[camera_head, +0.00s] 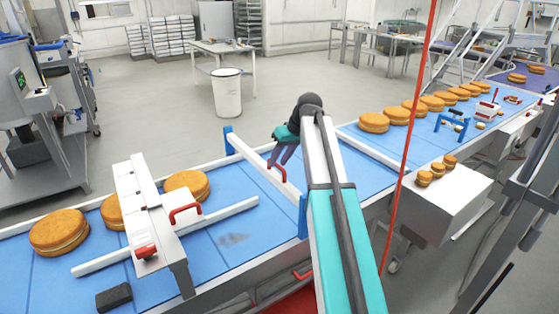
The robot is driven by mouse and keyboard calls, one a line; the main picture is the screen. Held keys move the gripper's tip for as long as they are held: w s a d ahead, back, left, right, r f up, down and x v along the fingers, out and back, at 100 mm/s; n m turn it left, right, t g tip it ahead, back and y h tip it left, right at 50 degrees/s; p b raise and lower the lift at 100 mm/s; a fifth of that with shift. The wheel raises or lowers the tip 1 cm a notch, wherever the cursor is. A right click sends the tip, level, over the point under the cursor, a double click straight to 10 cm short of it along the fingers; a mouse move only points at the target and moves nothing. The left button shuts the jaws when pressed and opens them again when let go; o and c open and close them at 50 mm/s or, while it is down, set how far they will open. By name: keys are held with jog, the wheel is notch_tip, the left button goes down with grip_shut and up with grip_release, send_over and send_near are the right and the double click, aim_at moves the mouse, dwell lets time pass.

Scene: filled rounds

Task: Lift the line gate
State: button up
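The line gate (256,162) is a white bar lying across the blue conveyor belt between two blue posts. A red handle (281,178) stands on the bar. My gripper (281,163) is dark and teal and points down at the red handle, from the end of my white and teal arm. Its fingertips are at or very close to the handle. The fingers are small here, and I cannot tell whether they touch it or close on it. My arm hides part of the belt right of the gate.
Filled rounds (59,232) lie left of the gate, some partly under a white bridge unit (148,215) with another red handle. More rounds (374,123) stand in a row beyond my arm. A dark block (114,297) lies at the near belt edge. A red cord (408,150) hangs at right.

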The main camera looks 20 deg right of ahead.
jog(key=shift+s, duration=0.1)
jog(key=b+v, duration=0.4)
jog(key=v, duration=0.9)
jog(key=shift+r, duration=0.35)
jog(key=shift+s, duration=0.1)
dwell(0.4)
